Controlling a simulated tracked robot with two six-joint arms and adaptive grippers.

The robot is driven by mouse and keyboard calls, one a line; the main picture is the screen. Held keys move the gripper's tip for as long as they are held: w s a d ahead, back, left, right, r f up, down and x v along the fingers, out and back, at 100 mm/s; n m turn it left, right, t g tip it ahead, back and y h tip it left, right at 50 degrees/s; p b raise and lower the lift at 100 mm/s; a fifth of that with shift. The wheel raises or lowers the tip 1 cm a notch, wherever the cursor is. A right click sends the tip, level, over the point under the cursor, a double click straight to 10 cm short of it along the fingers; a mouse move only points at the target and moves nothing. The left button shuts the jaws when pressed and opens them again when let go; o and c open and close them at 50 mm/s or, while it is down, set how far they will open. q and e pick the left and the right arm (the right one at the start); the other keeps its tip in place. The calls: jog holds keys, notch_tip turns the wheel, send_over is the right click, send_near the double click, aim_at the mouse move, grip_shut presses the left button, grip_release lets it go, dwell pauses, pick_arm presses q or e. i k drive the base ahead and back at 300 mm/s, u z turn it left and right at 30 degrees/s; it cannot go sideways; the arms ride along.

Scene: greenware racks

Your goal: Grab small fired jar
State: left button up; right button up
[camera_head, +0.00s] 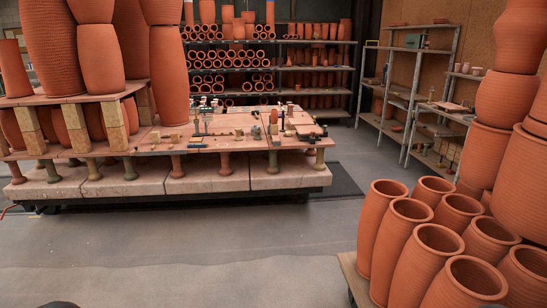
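Several small items stand on the tiled top of the low kiln cart (232,172) at the middle left. Among them is a small reddish-brown upright piece (273,117), with pale and dark pieces around it. They are too small in this view to tell which one is the small fired jar. Neither of my grippers shows in the head view. A small dark rounded shape (62,304) shows at the bottom left edge; I cannot tell what it is.
Tall terracotta jars (95,55) crowd the cart's left end. A pallet (350,275) of open terracotta pots (410,250) fills the lower right. Pipe-filled racks (275,68) and metal shelves (402,100) stand behind. The grey floor (200,255) in front is clear.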

aim_at(275, 114)
jog(key=z, duration=0.1)
jog(key=i, duration=5.75)
jog(key=u, duration=0.85)
